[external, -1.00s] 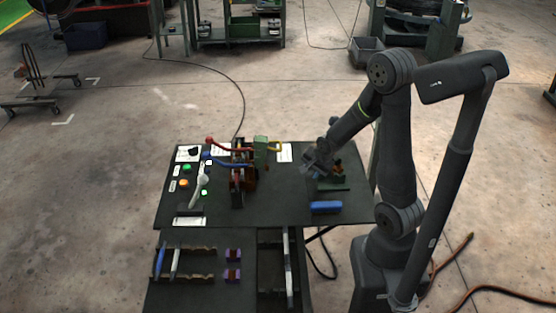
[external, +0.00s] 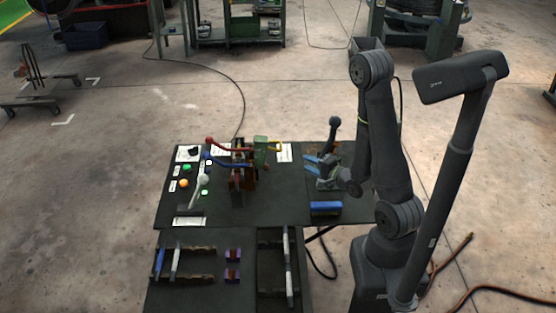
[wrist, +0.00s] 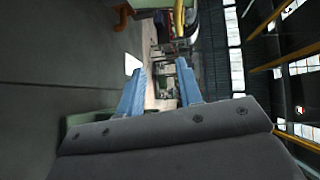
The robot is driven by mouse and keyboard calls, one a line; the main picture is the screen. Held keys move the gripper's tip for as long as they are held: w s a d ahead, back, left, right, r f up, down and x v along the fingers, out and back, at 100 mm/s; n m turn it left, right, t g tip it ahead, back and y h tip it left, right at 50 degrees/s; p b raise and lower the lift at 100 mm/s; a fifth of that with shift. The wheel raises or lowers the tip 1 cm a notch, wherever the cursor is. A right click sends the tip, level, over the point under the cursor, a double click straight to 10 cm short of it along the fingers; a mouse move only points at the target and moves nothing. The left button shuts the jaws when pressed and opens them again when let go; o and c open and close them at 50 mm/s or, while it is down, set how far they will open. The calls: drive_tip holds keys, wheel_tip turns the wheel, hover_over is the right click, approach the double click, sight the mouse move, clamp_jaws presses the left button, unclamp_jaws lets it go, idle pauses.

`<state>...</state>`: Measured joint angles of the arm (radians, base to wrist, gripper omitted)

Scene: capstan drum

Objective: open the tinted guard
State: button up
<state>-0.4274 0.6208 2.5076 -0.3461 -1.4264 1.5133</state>
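My gripper (external: 309,164) is low over the right part of the dark table, its blue fingers pointing left. In the wrist view my gripper (wrist: 161,68) has its two fingers well apart with nothing between them. I cannot make out a tinted guard for certain in either view. A green upright block (external: 261,152) with a yellow handle (external: 277,144) stands left of my gripper, apart from it. In the wrist view a yellow piece (wrist: 180,18) shows at the top, beyond the fingers.
A dark post with a round knob (external: 334,123) rises behind my gripper. A blue block (external: 325,208) lies in front. Red and blue levers (external: 222,142) and a button panel (external: 188,178) are at the left. Tools lie on the lower front rack (external: 205,277).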

drive_tip(key=w+a+r+y, duration=0.1)
drive_tip(key=w+a, duration=1)
drive_tip(key=shift+a+r+t, duration=0.3)
drive_tip(key=shift+a+t, duration=0.1)
drive_tip(key=shift+f, duration=0.1)
clamp_jaws()
